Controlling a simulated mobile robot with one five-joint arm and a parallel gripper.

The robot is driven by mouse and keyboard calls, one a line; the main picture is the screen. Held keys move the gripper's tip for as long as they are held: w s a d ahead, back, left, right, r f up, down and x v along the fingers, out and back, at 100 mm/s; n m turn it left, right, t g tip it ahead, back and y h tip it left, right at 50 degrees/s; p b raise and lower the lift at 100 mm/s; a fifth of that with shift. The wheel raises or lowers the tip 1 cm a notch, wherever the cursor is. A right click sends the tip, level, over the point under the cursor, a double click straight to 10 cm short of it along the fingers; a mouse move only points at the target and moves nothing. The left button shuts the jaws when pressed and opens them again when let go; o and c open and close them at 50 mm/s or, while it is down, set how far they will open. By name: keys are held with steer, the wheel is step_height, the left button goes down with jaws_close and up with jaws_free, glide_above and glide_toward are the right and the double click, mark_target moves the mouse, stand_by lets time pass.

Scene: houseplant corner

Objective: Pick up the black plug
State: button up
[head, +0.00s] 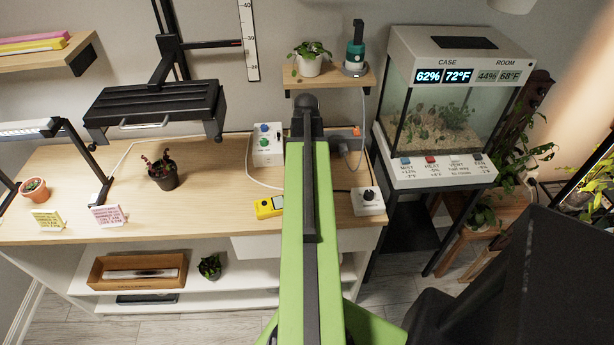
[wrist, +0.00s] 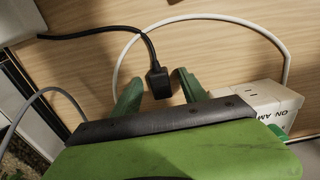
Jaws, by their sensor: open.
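The black plug (wrist: 158,82) lies on the wooden bench top in the wrist view, on the end of a black cord (wrist: 95,31). My gripper (wrist: 158,79) is open, with one green finger on each side of the plug in the picture. A gap shows between the plug and each finger. I cannot tell how far the fingertips are above the wood. In the head view my green arm hides the plug and the gripper. A short piece of black cord shows there, running to a white box with a black knob (head: 368,195).
A white cable (wrist: 210,17) loops around the plug. A white box with printing (wrist: 262,103) stands close to the right finger, and a grey cable (wrist: 47,92) runs at left. In the head view, a yellow device (head: 269,207) and a control box with knobs (head: 268,151) stand left of my arm.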

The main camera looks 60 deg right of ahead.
steer(key=shift+r, duration=0.15)
jaws_close()
steer(key=shift+r, duration=0.1)
steer(key=shift+r+p, duration=0.3)
steer(key=shift+p, duration=0.2)
step_height(320, 180, up, 4)
steer(key=p, duration=0.3)
steer(key=shift+f+p, duration=0.1)
steer(key=shift+p, duration=0.3)
steer(key=s+d+r+p, duration=0.1)
steer(key=s+r+p, duration=0.5)
steer(key=s, duration=0.5)
steer(key=shift+s+r, duration=0.2)
steer(key=shift+s, duration=0.1)
